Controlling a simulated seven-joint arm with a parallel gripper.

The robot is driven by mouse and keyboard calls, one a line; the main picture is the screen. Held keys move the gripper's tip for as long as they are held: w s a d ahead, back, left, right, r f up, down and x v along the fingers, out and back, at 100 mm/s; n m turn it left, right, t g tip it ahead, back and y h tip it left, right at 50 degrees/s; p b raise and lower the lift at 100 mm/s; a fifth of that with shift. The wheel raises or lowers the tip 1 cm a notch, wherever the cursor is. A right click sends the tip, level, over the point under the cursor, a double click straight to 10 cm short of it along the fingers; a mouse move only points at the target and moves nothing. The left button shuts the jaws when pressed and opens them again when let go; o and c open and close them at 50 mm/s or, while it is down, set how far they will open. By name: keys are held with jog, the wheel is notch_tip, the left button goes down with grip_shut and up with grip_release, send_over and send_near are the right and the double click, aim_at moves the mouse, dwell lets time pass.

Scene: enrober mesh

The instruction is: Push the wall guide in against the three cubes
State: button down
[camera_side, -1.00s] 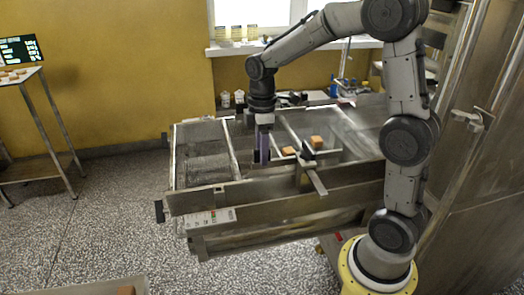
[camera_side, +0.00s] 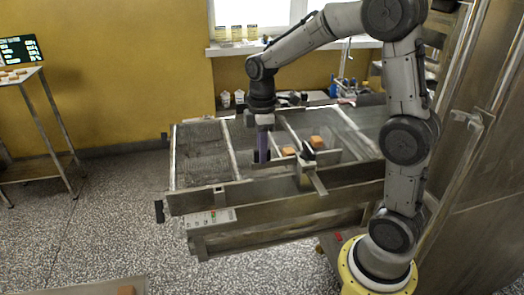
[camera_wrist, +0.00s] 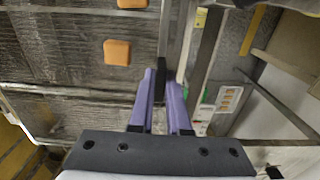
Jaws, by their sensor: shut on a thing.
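The wall guide (camera_wrist: 163,35) is a narrow dark bar along the belt in the wrist view. In the side view it is a grey strip (camera_side: 333,157) with a black clamp and a rod toward the near side. Two orange cubes show, one (camera_side: 288,151) near my gripper and one (camera_side: 316,142) farther right. The wrist view also shows the nearer cube (camera_wrist: 117,52) and part of the other (camera_wrist: 131,3), both left of the guide with a gap. I cannot make out a third cube. My gripper (camera_wrist: 164,78) has purple fingers, shut on the guide's near end.
The mesh belt (camera_side: 202,150) is bare left of my gripper. A cross bar (camera_side: 230,150) spans it. The machine's near side rail (camera_side: 240,190) and control panel (camera_side: 210,219) lie on the near side. A side table (camera_side: 20,76) stands far left.

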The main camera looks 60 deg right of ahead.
dwell(0.9)
jog(key=w+d, duration=0.5)
jog(key=shift+r, duration=0.1)
jog(key=c, duration=0.9)
grip_release()
notch_tip(320, 180, up, 14)
jog(key=shift+f, duration=0.15)
